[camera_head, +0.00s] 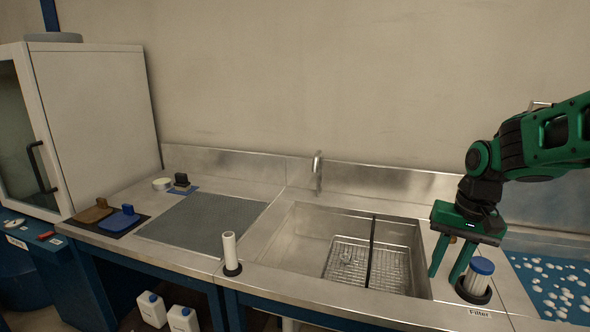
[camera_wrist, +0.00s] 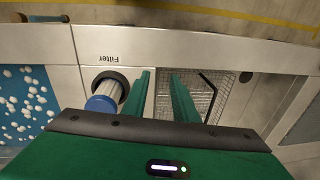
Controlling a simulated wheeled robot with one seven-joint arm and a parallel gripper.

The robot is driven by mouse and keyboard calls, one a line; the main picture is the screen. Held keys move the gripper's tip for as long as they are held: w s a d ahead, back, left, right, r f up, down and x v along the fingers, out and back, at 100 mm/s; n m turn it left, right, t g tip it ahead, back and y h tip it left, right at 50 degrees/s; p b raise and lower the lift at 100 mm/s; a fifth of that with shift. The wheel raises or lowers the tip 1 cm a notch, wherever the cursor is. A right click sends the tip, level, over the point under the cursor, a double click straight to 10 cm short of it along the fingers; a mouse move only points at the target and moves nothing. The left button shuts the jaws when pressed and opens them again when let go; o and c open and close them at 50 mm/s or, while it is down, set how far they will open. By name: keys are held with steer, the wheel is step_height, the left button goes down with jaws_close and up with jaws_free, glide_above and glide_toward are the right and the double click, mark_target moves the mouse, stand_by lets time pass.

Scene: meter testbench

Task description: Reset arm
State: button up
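My arm reaches in from the right in the head view and its green gripper (camera_head: 443,278) points down over the counter. The gripper is beside the sink's right edge.
A steel sink (camera_head: 300,243) with a wire rack (camera_head: 345,262) and a faucet (camera_head: 317,172) lies left of the gripper. A white tube (camera_head: 230,250) stands at the front edge. A blue tray with white pieces (camera_head: 555,285) is at right. A cabinet (camera_head: 100,110) stands far left.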

steer(key=s+d+m, duration=0.1)
steer(key=s+d, duration=0.3)
steer(key=s, duration=0.7)
steer(key=s+d+f+m, duration=0.1)
steer(key=s+d, duration=0.3)
steer(key=s, duration=0.7)
steer(key=shift+s+f+g+h, duration=0.15)
steer(key=shift+g+h, duration=0.15)
steer(key=shift+h, duration=0.1)
